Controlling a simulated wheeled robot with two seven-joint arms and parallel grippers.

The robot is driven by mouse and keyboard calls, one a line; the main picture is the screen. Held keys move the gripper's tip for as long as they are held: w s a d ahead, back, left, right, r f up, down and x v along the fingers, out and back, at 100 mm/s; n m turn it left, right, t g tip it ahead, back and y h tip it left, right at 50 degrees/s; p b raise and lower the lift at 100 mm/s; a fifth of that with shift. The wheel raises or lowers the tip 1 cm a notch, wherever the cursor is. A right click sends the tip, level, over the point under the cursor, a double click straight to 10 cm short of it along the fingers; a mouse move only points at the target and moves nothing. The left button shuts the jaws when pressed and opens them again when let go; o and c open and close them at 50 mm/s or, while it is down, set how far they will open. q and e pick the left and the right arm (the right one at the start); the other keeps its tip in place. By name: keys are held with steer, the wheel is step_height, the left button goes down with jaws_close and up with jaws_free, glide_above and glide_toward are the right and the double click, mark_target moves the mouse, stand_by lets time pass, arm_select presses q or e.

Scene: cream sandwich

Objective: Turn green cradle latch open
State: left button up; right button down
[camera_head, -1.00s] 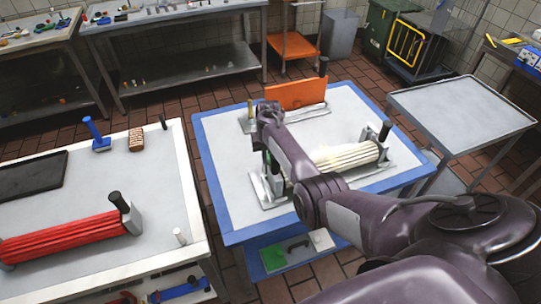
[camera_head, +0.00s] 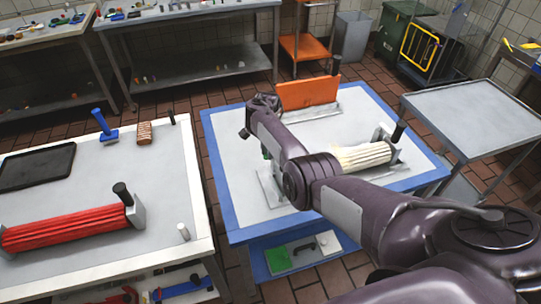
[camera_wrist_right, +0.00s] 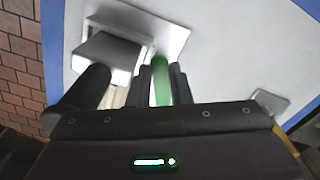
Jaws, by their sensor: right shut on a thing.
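The green cradle latch (camera_wrist_right: 161,82) is a green upright piece between the two dark fingers of my right gripper (camera_wrist_right: 160,86). The gripper is shut on it. In the head view only a sliver of green (camera_head: 265,153) shows beneath my right wrist, and the fingers are mostly hidden. The metal cradle (camera_head: 267,186) stands on the blue-edged table and bears a cream ribbed roller (camera_head: 364,156), partly behind my arm. In the wrist view a pale block (camera_wrist_right: 105,52) of the cradle and a black cylinder (camera_wrist_right: 86,88) are left of the fingers. My left gripper is out of view.
An orange panel (camera_head: 307,93) stands at the back of the blue-edged table (camera_head: 223,158). A red ribbed roller (camera_head: 70,226), a blue-handled tool (camera_head: 104,126) and a dark tray (camera_head: 36,166) are on the left table. An empty grey table (camera_head: 470,112) is at right.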

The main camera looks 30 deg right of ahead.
steer(key=shift+w+f+m+b, duration=0.1)
steer(key=shift+w+m+b, duration=0.2)
steer(key=shift+m+b, duration=0.5)
steer(key=shift+w+r+m+b, duration=0.1)
steer(key=shift+w+m+b, duration=0.2)
steer(key=shift+m+b, duration=0.55)
steer(key=shift+w+f+m+b, duration=0.1)
steer(key=shift+w+m+b, duration=0.2)
steer(key=shift+m+b, duration=0.5)
steer(key=shift+m, duration=0.25)
steer(key=c, duration=1.3)
jaws_free()
steer(key=shift+w, duration=0.1)
step_height(320, 180, up, 8)
steer(key=shift+p, duration=0.7)
